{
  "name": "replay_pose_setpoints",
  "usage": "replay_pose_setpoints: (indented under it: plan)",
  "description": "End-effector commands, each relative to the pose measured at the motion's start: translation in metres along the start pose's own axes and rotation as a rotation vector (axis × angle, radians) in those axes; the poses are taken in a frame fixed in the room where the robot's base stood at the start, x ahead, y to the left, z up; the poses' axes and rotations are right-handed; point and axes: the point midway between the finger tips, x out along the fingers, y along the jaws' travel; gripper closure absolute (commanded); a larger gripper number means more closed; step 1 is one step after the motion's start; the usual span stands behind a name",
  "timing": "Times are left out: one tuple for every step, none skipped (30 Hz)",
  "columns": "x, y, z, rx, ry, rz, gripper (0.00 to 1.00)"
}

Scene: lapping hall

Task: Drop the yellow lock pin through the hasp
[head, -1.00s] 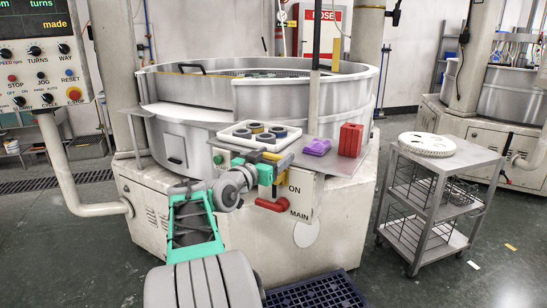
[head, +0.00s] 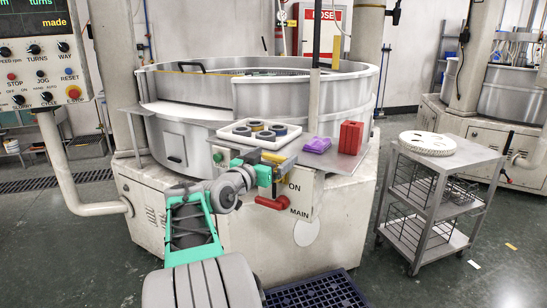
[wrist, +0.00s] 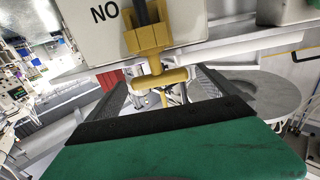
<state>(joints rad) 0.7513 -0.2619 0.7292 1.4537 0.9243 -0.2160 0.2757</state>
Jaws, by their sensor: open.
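In the wrist view, a yellow crossbar (wrist: 160,79), seemingly the lock pin's head, lies between my fingertips. A yellow block (wrist: 148,40) with a dark rod, seemingly the hasp, sits just beyond it against a pale plate with upside-down lettering. The crossbar and block appear joined or overlapping; I cannot tell how far the pin passes through. My gripper (wrist: 160,72) is open, its dark fingers on either side of the crossbar with visible gaps. In the head view my gripper (head: 275,174) is at the ON/MAIN switch panel (head: 299,202), hiding most of the yellow parts.
A red switch handle (head: 271,203) is just below my gripper. A wire cart (head: 440,165) stands right, with open floor between.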

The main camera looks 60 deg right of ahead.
Motion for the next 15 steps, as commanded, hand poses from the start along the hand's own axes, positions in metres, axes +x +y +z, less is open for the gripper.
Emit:
replay_pose_setpoints:
  plan:
    - [-0.008, -0.002, 0.000, 0.001, 0.001, -0.004, 0.02]
    - [-0.014, -0.002, 0.000, 0.002, 0.000, -0.005, 0.02]
    - [-0.023, -0.002, 0.000, 0.002, 0.001, -0.006, 0.02]
    - [-0.029, -0.002, 0.000, 0.002, 0.001, -0.006, 0.02]
    - [-0.036, -0.002, 0.000, 0.002, 0.002, -0.007, 0.02]
    - [-0.044, -0.002, 0.000, 0.001, 0.002, -0.006, 0.02]
    - [-0.050, -0.002, 0.000, 0.002, 0.002, -0.007, 0.02]
    - [-0.055, -0.002, 0.000, 0.001, 0.001, -0.006, 0.02]
    - [-0.061, -0.002, 0.000, 0.001, 0.001, -0.005, 0.02]
    - [-0.065, -0.001, 0.000, 0.002, 0.001, -0.004, 0.02]
    - [-0.068, -0.001, 0.000, 0.001, 0.001, -0.004, 0.02]
    - [-0.070, -0.001, 0.000, 0.001, 0.001, -0.003, 0.02]
    - [-0.071, 0.000, 0.000, 0.002, 0.001, -0.002, 0.02]
    - [-0.072, 0.000, 0.000, 0.001, 0.001, -0.002, 0.02]
    - [-0.072, 0.000, 0.000, 0.001, 0.001, -0.001, 0.02]
